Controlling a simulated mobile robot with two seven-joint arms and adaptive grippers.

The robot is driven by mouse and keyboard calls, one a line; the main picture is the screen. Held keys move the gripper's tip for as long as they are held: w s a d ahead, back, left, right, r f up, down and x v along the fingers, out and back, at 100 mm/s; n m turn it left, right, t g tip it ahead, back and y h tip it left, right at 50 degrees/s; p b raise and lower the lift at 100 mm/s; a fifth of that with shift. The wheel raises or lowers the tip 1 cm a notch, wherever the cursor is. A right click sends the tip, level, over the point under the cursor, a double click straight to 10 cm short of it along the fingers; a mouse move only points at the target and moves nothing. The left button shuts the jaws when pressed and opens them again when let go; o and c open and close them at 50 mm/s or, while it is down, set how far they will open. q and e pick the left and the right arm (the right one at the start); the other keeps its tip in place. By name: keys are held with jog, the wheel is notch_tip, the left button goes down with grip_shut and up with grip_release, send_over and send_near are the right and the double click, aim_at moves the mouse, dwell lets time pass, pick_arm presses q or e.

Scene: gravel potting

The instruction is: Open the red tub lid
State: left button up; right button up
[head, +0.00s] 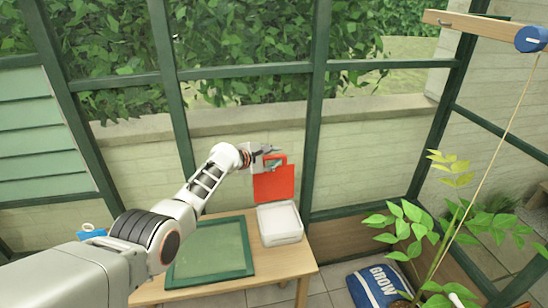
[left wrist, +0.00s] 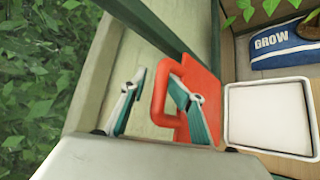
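The red lid (head: 274,184) stands upright, swung up at the back edge of the white tub (head: 282,239), so the tub's top is uncovered. In the left wrist view the lid (left wrist: 200,75) has a red loop handle, and the tub (left wrist: 227,118) shows a pale inside. My left gripper (head: 268,153) is at the lid's raised handle. Its fingers (left wrist: 157,80) are apart, one on each side of part of the handle; one finger overlaps the loop. I cannot tell whether they touch it. My right gripper is not in view.
The tub stands on a wooden table (head: 297,262) beside a green-framed tray (head: 250,258). A blue GROW bag (head: 372,290) and a leafy plant (head: 410,228) are at the right. A green window post (head: 315,110) rises close behind the lid.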

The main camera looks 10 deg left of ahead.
pick_arm(q)
jog(key=shift+d+r, duration=0.1)
jog(key=shift+r, duration=0.1)
jog(key=shift+s+a+r, duration=0.15)
jog(key=shift+s+a, duration=0.05)
jog(key=shift+v, duration=0.85)
jog(key=v, duration=0.9)
jog(key=shift+s+a, duration=0.25)
jog(key=shift+s, duration=0.05)
